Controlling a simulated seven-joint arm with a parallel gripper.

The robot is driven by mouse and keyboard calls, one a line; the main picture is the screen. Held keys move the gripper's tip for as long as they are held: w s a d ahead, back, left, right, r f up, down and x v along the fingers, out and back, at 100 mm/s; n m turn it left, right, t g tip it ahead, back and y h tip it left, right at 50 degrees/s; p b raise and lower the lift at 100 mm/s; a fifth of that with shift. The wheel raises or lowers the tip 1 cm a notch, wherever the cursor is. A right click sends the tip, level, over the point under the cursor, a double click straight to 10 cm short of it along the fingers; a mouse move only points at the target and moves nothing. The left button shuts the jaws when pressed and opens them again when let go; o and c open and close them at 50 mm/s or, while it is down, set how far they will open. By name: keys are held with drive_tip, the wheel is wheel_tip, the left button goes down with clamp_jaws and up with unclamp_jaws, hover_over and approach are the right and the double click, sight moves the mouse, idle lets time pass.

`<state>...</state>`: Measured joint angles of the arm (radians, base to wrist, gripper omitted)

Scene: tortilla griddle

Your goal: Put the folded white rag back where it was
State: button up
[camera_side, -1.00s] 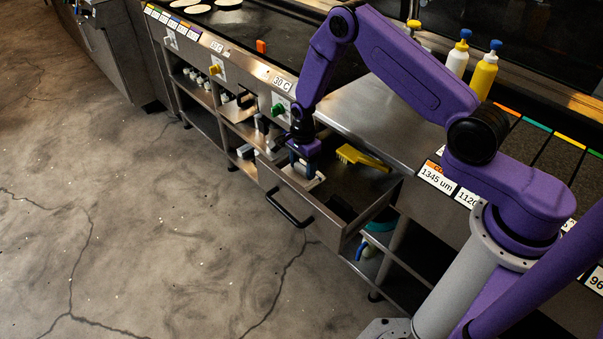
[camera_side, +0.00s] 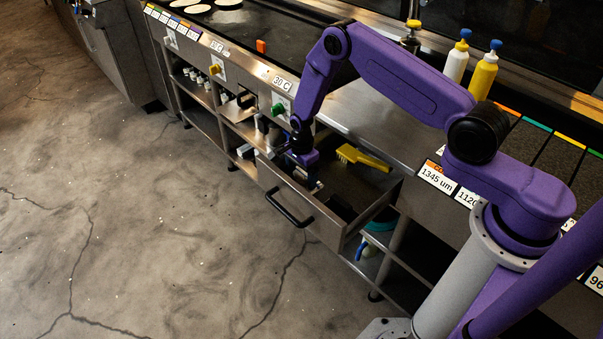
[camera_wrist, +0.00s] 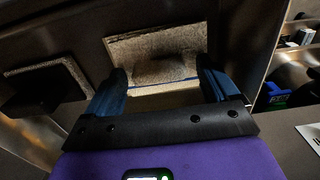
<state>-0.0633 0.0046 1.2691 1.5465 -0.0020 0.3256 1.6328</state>
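The folded white rag (camera_wrist: 155,42) is a pale, textured rectangle with a thin blue line, inside the pulled-out drawer (camera_side: 322,224). A small pale bit of it (camera_side: 317,186) shows beside my fingers in the side view. My gripper (camera_wrist: 162,75) points down into the drawer with its two blue fingers wide apart, one on each side of the rag. It also shows low in the drawer in the side view (camera_side: 306,180). A dark shadow lies on the rag. I cannot tell whether the fingertips touch it.
A yellow brush (camera_side: 362,158) lies in the drawer to the right of my gripper. A dark block on a pale pad (camera_wrist: 45,85) shows at left in the wrist view. The steel counter (camera_side: 375,120) is above the drawer, with open shelves (camera_side: 240,130) to the left.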

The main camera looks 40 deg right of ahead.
sight(301, 174)
drive_tip(key=shift+r, duration=0.1)
wheel_tip(301, 174, up, 12)
idle(0.7)
drive_tip(key=shift+r, duration=0.15)
drive_tip(key=s+a+r+n, duration=0.4)
drive_tip(key=s+r+n, duration=0.3)
drive_tip(key=s+a+r+n, duration=0.4)
drive_tip(key=s+r+n, duration=0.2)
drive_tip(key=r+n, duration=0.1)
drive_tip(key=s+d+r+n, duration=0.2)
drive_tip(key=s+n, duration=0.3)
drive_tip(key=s, duration=0.3)
drive_tip(key=s+d+r+n, duration=0.2)
drive_tip(key=s+n, duration=0.4)
drive_tip(key=s, duration=0.1)
drive_tip(key=s+d+r+n, duration=0.2)
drive_tip(key=s+n, duration=0.3)
drive_tip(key=s, duration=0.3)
drive_tip(key=shift+s+r+n, duration=0.3)
drive_tip(key=shift+s+r, duration=0.05)
drive_tip(key=shift+r, duration=0.15)
